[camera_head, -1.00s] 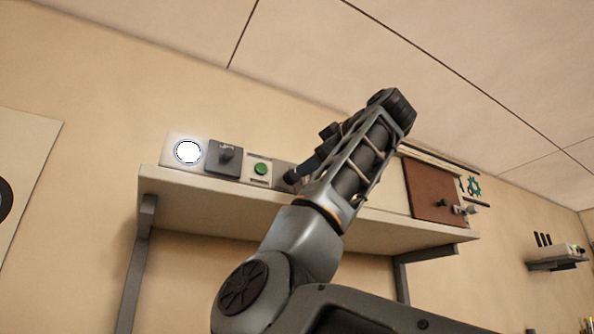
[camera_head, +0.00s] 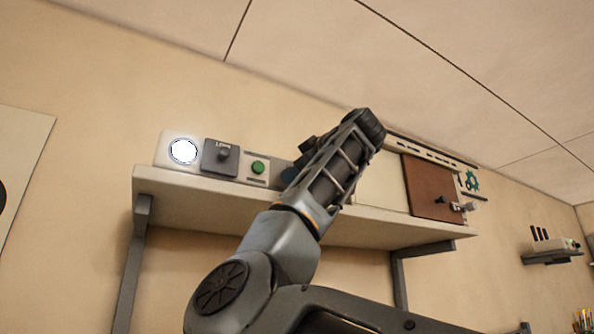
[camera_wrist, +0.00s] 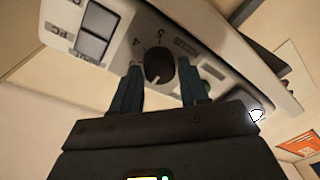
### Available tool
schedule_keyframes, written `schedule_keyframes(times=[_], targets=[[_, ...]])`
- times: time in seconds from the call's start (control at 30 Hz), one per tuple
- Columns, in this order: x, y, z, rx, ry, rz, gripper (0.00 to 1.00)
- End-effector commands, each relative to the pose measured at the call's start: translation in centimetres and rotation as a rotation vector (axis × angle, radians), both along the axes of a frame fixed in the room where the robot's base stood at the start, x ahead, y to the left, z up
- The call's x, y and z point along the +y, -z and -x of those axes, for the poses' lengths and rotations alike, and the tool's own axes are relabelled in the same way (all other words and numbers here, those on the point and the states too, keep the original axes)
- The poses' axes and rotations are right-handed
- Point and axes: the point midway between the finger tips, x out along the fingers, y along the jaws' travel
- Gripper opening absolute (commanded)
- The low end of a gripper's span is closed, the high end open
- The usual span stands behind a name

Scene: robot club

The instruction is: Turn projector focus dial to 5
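My gripper (camera_wrist: 161,72) is open, with one blue finger on each side of the dial. Gaps seem to show between fingers and dial; I cannot tell whether either touches. A glowing round lens (camera_head: 183,151) and a dark plate with a knob (camera_head: 223,154) are at the shelf's left.
A white shelf (camera_head: 200,193) on grey brackets carries the panels. A green button (camera_head: 258,167) is left of my wrist and also shows in the wrist view (camera_wrist: 213,72) by the right finger. A brown board (camera_head: 432,188) stands to the right.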

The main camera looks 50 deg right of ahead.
Motion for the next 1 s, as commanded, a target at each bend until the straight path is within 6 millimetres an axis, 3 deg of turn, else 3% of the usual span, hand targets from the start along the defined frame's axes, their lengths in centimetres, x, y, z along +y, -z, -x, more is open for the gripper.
schedule_keyframes(times=[0.37,0.7,1.0], targets=[[0.02,0.00,0.02,0.000,0.000,0.000,0.07],[-0.02,0.19,-0.01,-0.011,0.000,-0.047,0.07],[-0.10,0.33,0.01,-0.067,0.002,-0.240,0.07]])
